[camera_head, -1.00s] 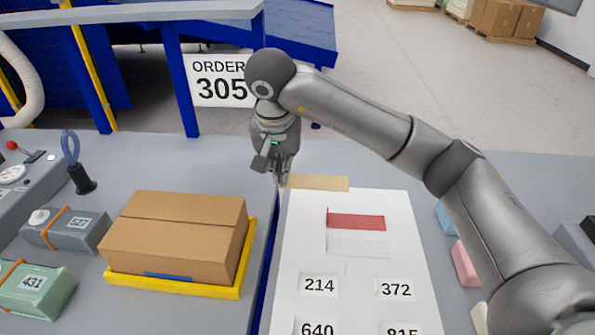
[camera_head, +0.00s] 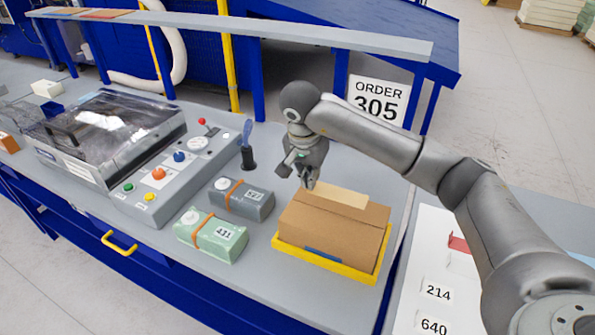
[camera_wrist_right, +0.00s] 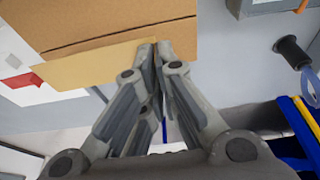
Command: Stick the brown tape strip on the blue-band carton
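The brown carton (camera_head: 335,223) sits in a yellow tray (camera_head: 313,271), with a short blue band (camera_head: 326,255) low on its near face. My right gripper (camera_head: 309,186) is at the carton's far left top corner, its fingers closed on one end of the tan-brown tape strip (camera_head: 338,195). The strip extends to the right along the far part of the carton top. In the right wrist view the fingertips (camera_wrist_right: 154,46) pinch the strip (camera_wrist_right: 90,66) beside the carton (camera_wrist_right: 120,22). I cannot tell whether the strip touches the carton. My left gripper is out of view.
A green bundle (camera_head: 211,237) labelled 431 and a grey bundle (camera_head: 242,199) lie left of the carton. A black holder with a blue loop (camera_head: 248,158) and a button panel (camera_head: 170,170) stand further left. A white numbered sheet (camera_head: 425,275) lies to the right.

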